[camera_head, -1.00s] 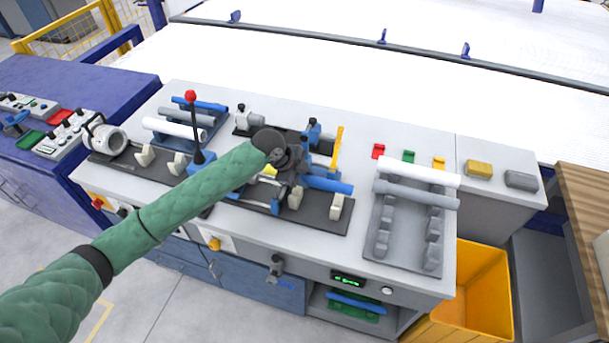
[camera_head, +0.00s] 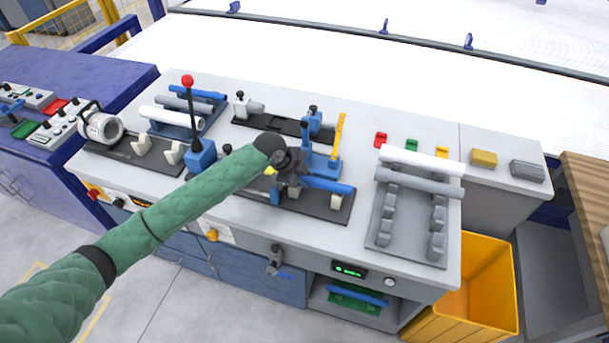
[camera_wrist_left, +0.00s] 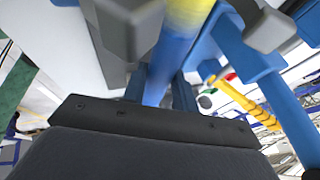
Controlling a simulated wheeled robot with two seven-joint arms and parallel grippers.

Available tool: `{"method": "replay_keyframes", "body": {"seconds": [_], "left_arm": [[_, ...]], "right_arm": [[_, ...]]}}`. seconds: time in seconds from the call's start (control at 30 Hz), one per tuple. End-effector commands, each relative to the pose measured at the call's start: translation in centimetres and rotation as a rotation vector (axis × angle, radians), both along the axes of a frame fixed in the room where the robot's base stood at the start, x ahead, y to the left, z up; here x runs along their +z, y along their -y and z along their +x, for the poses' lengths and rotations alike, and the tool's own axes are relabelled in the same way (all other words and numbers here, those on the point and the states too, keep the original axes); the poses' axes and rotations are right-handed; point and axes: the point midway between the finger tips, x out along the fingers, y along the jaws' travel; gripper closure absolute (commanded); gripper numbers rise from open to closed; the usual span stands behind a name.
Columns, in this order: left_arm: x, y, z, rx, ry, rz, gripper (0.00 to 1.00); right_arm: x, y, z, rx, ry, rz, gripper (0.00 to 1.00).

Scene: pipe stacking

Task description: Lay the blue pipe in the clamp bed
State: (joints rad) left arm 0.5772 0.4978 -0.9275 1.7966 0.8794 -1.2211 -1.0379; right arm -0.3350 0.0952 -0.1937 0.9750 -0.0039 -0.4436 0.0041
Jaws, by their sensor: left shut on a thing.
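My left gripper (camera_head: 284,182) is over the front middle of the bench, shut on the blue pipe (camera_head: 330,186). The pipe's right end sticks out past the gripper, above the dark plate of the clamp bed (camera_head: 318,207). A cream support block (camera_head: 335,202) stands below that end. My arm and gripper hide the pipe's left part, so I cannot tell whether it touches the supports. In the left wrist view, the blue pipe (camera_wrist_left: 172,55) runs away between the fingers, with a yellow stretch farther off. My right gripper is not in view.
A grey rack (camera_head: 408,250) with white and grey pipes is right. A left rack holds another blue pipe (camera_head: 197,92).

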Motion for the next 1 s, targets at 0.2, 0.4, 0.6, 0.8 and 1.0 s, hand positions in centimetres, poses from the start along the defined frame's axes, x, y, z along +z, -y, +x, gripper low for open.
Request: {"method": "replay_keyframes", "body": {"seconds": [0.2, 0.4, 0.6, 0.8, 1.0], "left_arm": [[-0.6, 0.0, 0.0, 0.000, 0.001, 0.000, 0.96], [-0.6, 0.0, 0.0, 0.000, 0.001, 0.000, 0.96], [-0.6, 0.0, 0.0, 0.000, 0.001, 0.000, 0.46], [-0.6, 0.0, 0.0, 0.000, 0.001, 0.000, 0.46], [-0.2, -0.4, -0.1, 0.001, 0.001, 0.000, 0.46]], "right_arm": [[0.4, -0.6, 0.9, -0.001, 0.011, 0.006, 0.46], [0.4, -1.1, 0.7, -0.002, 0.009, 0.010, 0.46], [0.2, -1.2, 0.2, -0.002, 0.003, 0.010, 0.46], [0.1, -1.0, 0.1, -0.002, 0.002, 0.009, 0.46], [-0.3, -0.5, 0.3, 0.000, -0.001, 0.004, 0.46]]}}
